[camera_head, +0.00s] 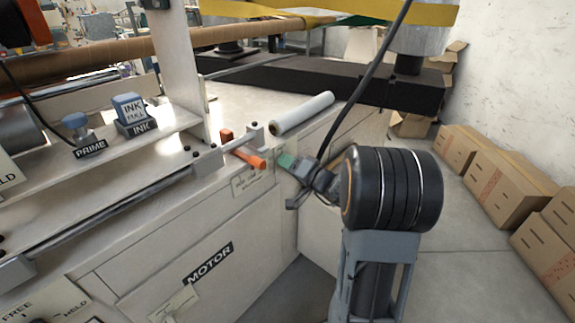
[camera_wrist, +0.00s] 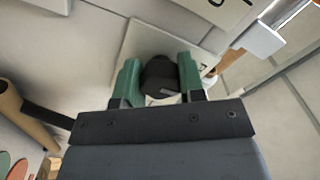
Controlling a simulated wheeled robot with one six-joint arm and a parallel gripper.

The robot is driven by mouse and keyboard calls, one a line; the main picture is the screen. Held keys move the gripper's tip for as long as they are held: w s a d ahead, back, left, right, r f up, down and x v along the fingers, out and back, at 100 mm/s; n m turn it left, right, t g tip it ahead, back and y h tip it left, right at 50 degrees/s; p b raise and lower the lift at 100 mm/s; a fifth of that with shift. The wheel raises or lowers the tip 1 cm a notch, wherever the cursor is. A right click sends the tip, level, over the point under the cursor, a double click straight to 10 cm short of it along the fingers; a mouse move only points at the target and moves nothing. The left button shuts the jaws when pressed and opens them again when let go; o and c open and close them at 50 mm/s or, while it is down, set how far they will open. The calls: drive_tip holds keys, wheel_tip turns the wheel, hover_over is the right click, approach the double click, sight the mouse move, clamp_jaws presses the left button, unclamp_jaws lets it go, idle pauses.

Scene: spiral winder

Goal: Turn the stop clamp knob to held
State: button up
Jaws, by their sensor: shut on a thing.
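The stop clamp knob appears to be the black round knob (camera_wrist: 160,76) in the wrist view. It sits in front of a pale label plate (camera_wrist: 146,38) on the machine's panel. My gripper (camera_wrist: 158,64) has its two green fingers on either side of the knob and is shut on it. A thin light mark shows on the knob's near part; I cannot tell which label it points to. In the head view my gripper (camera_head: 289,161) is at the machine's front corner, and the knob is hidden behind it. The plate's lettering is mostly hidden.
An orange handle (camera_head: 244,151) sticks out just left of my gripper. A white roll (camera_head: 301,114) lies on the ledge above. A metal rail (camera_head: 120,206) runs along the front. Cardboard boxes (camera_head: 500,180) stand at the right wall; floor between is clear.

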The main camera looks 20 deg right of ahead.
drive_tip(key=shift+m, duration=0.3)
drive_tip(key=shift+m+b, duration=0.6)
drive_tip(key=shift+m, duration=0.1)
drive_tip(key=m+b, duration=0.1)
drive_tip(key=m, duration=0.8)
drive_tip(key=shift+r+m, duration=0.2)
drive_tip(key=shift+m, duration=0.2)
drive_tip(key=m+p, duration=0.2)
drive_tip(key=m, duration=0.1)
drive_tip(key=shift+r+m, duration=0.1)
drive_tip(key=shift+m, duration=0.3)
drive_tip(key=m+p, duration=0.2)
drive_tip(key=m, duration=0.1)
drive_tip(key=shift+m, duration=0.3)
drive_tip(key=m+p, duration=0.2)
drive_tip(key=m, duration=0.1)
drive_tip(key=shift+p, duration=0.3)
drive_tip(key=shift+m+p, duration=0.35)
drive_tip(key=shift+m, duration=0.45)
drive_tip(key=shift+f, duration=0.2)
